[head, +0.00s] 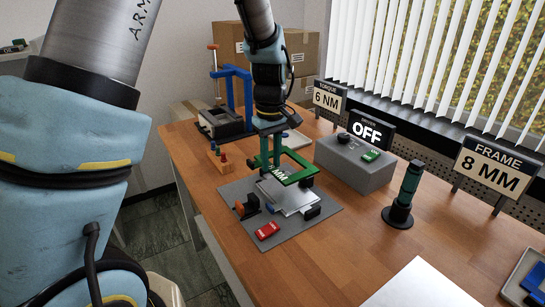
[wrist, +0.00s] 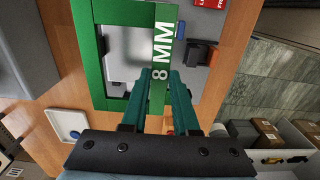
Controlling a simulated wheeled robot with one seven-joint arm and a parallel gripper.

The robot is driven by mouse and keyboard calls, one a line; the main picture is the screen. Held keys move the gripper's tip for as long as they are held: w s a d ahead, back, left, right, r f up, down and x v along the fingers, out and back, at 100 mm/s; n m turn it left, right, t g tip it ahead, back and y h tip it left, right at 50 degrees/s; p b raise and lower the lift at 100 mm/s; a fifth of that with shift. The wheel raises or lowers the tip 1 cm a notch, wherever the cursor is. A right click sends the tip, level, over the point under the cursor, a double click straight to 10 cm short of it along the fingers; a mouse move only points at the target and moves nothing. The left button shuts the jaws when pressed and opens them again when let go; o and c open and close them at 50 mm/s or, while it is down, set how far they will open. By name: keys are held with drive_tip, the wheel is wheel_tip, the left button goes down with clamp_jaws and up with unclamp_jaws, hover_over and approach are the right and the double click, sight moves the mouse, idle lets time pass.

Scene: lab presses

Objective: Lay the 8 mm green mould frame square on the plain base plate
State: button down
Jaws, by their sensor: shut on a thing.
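The green 8 mm mould frame (head: 300,179) is in my gripper (head: 268,163), held by one bar and apparently raised above the plain base plate (head: 287,199). In the wrist view the fingers (wrist: 160,77) are shut on the bar marked "8 MM" of the frame (wrist: 92,62). Part of the silver base plate (wrist: 130,45) shows through the frame's opening. In the head view the frame sits toward the back of the plate and covers its far part. The exact gap between them cannot be told.
The plate lies on a grey mat (head: 233,192) with a red block (head: 267,230) and black-and-orange stops (head: 247,207) around it. A grey driver box (head: 355,165) marked "OFF" stands to the right. A teal driver (head: 408,185) stands upright further right. A blue press (head: 232,95) stands behind.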

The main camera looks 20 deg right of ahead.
sight(274, 195)
drive_tip(key=shift+f+b, duration=1.95)
drive_tip(key=shift+f, duration=1.85)
drive_tip(key=shift+d+f, duration=0.1)
drive_tip(key=shift+d, duration=0.3)
drive_tip(key=shift+f, duration=0.6)
drive_tip(key=c, duration=0.6)
unclamp_jaws()
